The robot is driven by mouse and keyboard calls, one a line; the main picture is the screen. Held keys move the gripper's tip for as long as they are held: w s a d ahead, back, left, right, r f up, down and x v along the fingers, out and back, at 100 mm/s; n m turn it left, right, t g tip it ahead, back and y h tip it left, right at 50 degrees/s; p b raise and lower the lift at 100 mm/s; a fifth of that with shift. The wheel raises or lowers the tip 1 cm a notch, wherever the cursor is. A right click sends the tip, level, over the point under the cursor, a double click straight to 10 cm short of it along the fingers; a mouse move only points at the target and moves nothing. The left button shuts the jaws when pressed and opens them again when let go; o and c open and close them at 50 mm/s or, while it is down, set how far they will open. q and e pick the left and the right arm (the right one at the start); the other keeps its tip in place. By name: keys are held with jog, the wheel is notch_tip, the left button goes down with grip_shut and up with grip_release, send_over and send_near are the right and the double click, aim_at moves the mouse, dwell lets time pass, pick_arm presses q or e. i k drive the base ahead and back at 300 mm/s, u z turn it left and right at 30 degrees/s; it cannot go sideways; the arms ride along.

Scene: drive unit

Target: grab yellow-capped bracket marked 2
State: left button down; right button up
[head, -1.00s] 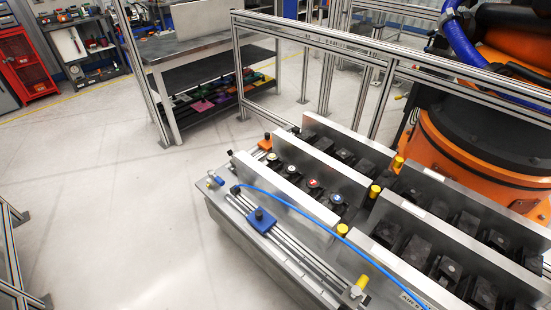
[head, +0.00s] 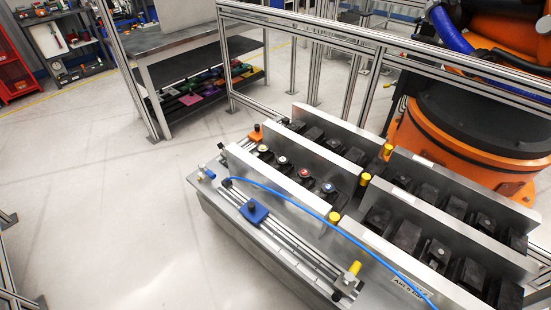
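A row of dark brackets with small round caps sits in the near left channel of the metal fixture (head: 240,160). The farthest cap (head: 263,149) looks pale yellowish, the one beside it (head: 282,160) white, then a red one (head: 304,173) and a blue one (head: 328,187). Any numbers on them are too small to read, so I cannot tell which is marked 2. Neither of my grippers is in view.
Yellow knobs (head: 364,179) stand between the fixture's plates. More dark parts (head: 408,236) fill the right channels. A blue hose (head: 300,204) crosses the front. An orange robot base (head: 455,150) and metal railing (head: 300,33) stand behind. The floor (head: 90,200) at left is clear.

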aim_at(263, 153)
jog(key=u, duration=1.5)
jog(key=i, duration=5.15)
jog(key=z, duration=2.7)
jog(key=i, duration=0.7)
jog(key=u, duration=0.05)
